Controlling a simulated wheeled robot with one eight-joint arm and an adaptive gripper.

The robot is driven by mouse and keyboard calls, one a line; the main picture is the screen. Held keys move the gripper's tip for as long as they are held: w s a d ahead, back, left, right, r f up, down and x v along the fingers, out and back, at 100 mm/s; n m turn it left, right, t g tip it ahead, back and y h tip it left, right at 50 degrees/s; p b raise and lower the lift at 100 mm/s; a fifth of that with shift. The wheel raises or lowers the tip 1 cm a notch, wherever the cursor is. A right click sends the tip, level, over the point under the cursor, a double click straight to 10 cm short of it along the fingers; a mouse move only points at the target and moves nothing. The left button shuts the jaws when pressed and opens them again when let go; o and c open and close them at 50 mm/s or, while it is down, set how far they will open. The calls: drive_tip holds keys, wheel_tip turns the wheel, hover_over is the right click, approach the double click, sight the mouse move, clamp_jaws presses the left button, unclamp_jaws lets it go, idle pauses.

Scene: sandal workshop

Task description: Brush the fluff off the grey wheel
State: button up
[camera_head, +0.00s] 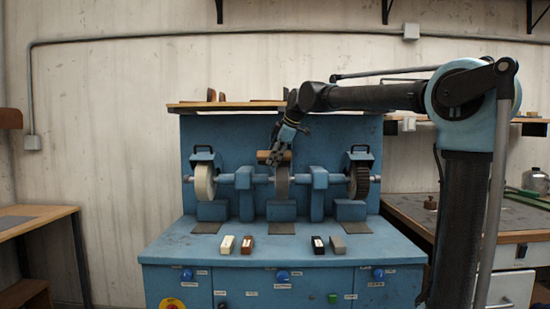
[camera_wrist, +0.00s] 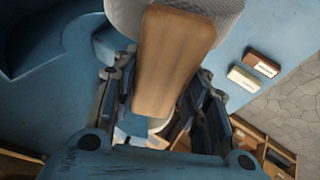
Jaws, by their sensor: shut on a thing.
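The grey wheel (camera_head: 282,185) is the middle of three wheels on the blue grinding machine. My gripper (camera_head: 275,156) is just above it, pointing down. It is shut on a wooden-backed brush (camera_head: 264,155), which also shows in the wrist view (camera_wrist: 172,60) between my fingers. The brush is at the top of the grey wheel; its bristles are hidden. In the wrist view, a pale textured wheel surface (camera_wrist: 225,10) lies right behind the brush's far end. I cannot tell whether they touch. Fluff cannot be made out clearly.
A cream wheel (camera_head: 203,183) stands left and a dark wheel (camera_head: 359,181) right. A cream bar (camera_head: 227,244), a brown bar (camera_head: 247,245), a dark bar (camera_head: 318,245) and a grey bar (camera_head: 338,244) lie on the blue bench top (camera_head: 283,248). A shelf (camera_head: 235,106) runs behind my arm.

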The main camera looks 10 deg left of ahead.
sight(290, 153)
drive_tip(key=shift+w+d, duration=0.15)
drive_tip(key=shift+d, duration=0.6)
drive_tip(key=shift+w+d, duration=0.15)
drive_tip(key=shift+d, duration=0.6)
drive_tip(key=shift+w+d, duration=0.25)
drive_tip(key=shift+d, duration=0.5)
drive_tip(key=shift+w+d, duration=0.2)
drive_tip(key=shift+d, duration=0.55)
drive_tip(key=shift+f, duration=0.1)
drive_tip(key=shift+a, duration=0.1)
drive_tip(key=shift+s+a, duration=0.25)
drive_tip(key=shift+a, duration=0.7)
drive_tip(key=shift+s+a, duration=0.25)
drive_tip(key=shift+a, duration=0.75)
drive_tip(key=shift+s+a, duration=0.25)
drive_tip(key=shift+a, duration=0.7)
drive_tip(key=shift+s+d+r, duration=0.1)
drive_tip(key=shift+s+r, duration=0.35)
drive_tip(key=shift+r, duration=0.45)
drive_tip(key=shift+s+d+r, duration=0.15)
drive_tip(key=shift+s+r, duration=0.3)
drive_tip(key=shift+r, duration=0.4)
drive_tip(key=shift+s+d+r, duration=0.1)
drive_tip(key=shift+s+r, duration=0.35)
drive_tip(key=shift+r, duration=0.45)
